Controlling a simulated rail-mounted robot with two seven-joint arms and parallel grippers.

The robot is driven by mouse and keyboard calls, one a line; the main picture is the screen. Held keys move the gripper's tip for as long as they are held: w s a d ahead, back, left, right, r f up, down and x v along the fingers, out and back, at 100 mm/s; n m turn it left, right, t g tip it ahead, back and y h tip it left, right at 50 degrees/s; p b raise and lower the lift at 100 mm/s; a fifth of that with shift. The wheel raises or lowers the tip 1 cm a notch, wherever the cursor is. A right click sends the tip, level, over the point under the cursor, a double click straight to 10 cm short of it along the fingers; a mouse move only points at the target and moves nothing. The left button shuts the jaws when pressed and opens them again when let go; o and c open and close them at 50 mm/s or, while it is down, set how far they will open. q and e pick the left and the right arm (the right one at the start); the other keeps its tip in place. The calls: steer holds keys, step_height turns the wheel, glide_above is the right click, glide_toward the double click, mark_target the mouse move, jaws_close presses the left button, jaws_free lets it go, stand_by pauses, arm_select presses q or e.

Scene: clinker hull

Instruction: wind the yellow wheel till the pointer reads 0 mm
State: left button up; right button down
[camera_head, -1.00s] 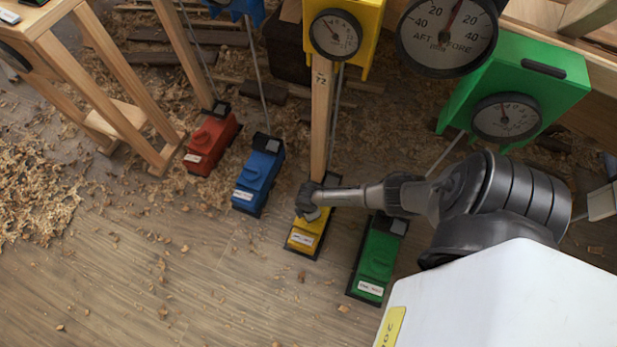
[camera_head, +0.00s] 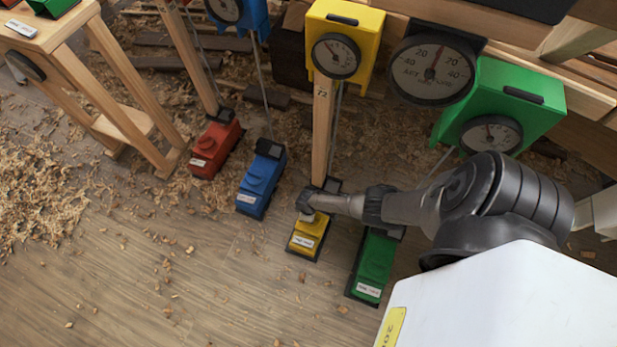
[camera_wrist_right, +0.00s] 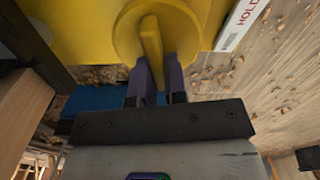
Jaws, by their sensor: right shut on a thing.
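The yellow box (camera_head: 308,238) with a white label stands on the floor at the foot of a wooden post. In the right wrist view, its round yellow wheel (camera_wrist_right: 187,28) has a raised fin (camera_wrist_right: 152,50). My right gripper (camera_wrist_right: 158,82) is shut on that fin, one finger on each side. In the head view my right gripper (camera_head: 308,205) is over the yellow box and hides the wheel. A large round dial (camera_head: 425,82) marked AFT and FORE has a red pointer near the top, leaning slightly right. My left gripper is not in view.
Red (camera_head: 212,148), blue (camera_head: 262,180) and green (camera_head: 374,262) floor boxes stand beside the yellow one. A yellow gauge box (camera_head: 345,22) and a green gauge box (camera_head: 520,100) hang above. A wooden stand (camera_head: 120,110) is at left. Open floor lies in front, with shavings.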

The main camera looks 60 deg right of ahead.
steer(key=shift+m, duration=0.3)
steer(key=c, duration=1.2)
jaws_free()
steer(key=shift+o, duration=0.2)
steer(key=shift+r, duration=0.1)
step_height(320, 180, up, 14)
steer(key=p, duration=1.1)
steer(key=shift+f, duration=0.2)
